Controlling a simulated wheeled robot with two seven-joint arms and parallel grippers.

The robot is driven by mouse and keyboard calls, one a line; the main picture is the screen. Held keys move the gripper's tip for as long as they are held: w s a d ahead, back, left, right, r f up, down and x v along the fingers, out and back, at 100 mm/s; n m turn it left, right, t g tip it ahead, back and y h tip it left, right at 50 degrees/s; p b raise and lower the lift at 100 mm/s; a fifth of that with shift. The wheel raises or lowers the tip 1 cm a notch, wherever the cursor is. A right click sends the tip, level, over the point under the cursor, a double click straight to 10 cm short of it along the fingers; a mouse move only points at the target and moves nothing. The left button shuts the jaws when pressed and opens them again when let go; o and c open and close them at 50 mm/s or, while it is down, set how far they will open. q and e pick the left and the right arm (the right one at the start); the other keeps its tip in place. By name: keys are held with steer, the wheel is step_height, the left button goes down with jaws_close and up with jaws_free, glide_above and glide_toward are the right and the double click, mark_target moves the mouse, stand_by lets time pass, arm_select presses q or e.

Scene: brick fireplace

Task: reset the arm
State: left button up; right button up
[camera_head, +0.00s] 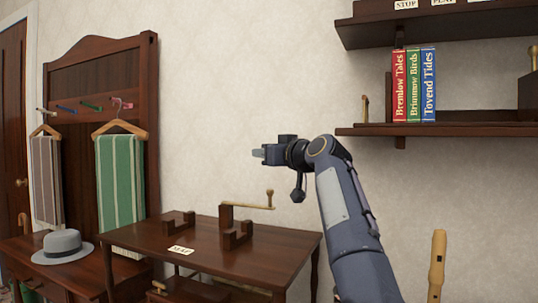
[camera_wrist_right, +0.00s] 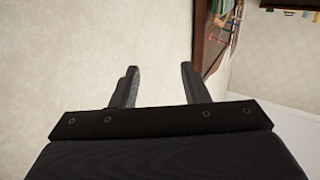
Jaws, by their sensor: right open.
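My right arm comes up from the lower right in the head view, and its gripper (camera_head: 258,153) points left, raised above the dark wooden table (camera_head: 205,253) and in front of the pale wall. In the right wrist view the two fingers of this gripper (camera_wrist_right: 158,88) stand apart with nothing between them but wall behind. It touches nothing. My left gripper does not show in either view.
The table bears wooden holders, a crank (camera_head: 248,206) and a small label (camera_head: 181,250). A grey hat (camera_head: 62,247) lies left, below hanging towels (camera_head: 120,185). Shelves with red, green and blue books (camera_head: 414,86) are right. A wooden recorder (camera_head: 437,265) stands lower right.

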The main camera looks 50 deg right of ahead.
stand_by(0.5)
steer(key=a+f+n+g+y, duration=0.1)
steer(key=a+f+g+y, duration=0.4)
steer(key=a+f, duration=1.45)
steer(key=s+a+f+n+g+y, duration=0.1)
steer(key=s+a+f+g+y, duration=0.1)
steer(key=s+a+f, duration=0.65)
steer(key=s+a+f+g+y, duration=0.15)
steer(key=s+a+f, duration=0.3)
steer(key=f, duration=0.65)
steer(key=s+a+f+n+g+y, duration=0.1)
steer(key=s+a+f+g+y, duration=0.15)
steer(key=s+a+f, duration=0.5)
step_height(320, 180, up, 22)
steer(key=w+p, duration=0.2)
steer(key=p, duration=2.1)
steer(key=shift+f+h+p, duration=0.15)
steer(key=shift+h+p, duration=0.2)
steer(key=shift+h, duration=0.05)
steer(key=shift+w, duration=0.1)
steer(key=shift+d+m, duration=0.15)
steer(key=shift+m, duration=0.15)
steer(key=shift+c, duration=0.5)
